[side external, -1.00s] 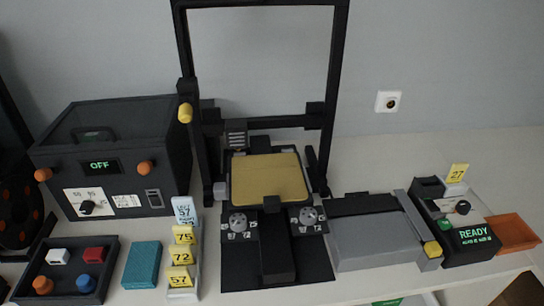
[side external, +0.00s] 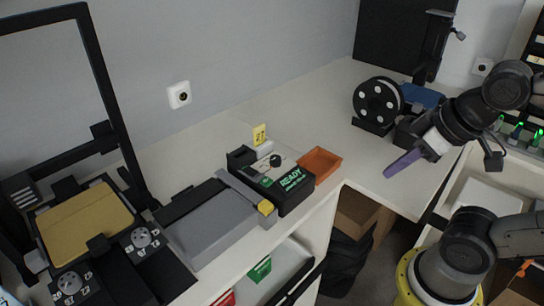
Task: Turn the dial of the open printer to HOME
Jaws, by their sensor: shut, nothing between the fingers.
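The open printer, a black frame (side external: 112,120) with a gold bed (side external: 75,226), stands at the left, partly cut off. Two pale knobs sit on its front base: one right of centre (side external: 143,237), one lower left (side external: 69,283). Small white marks surround them; I cannot read a HOME mark. My gripper (side external: 390,174) has purple fingers and is at the right, above the worktop's right part, far from the printer. It is shut with nothing in it.
A black spool (side external: 378,103) stands at the back right.

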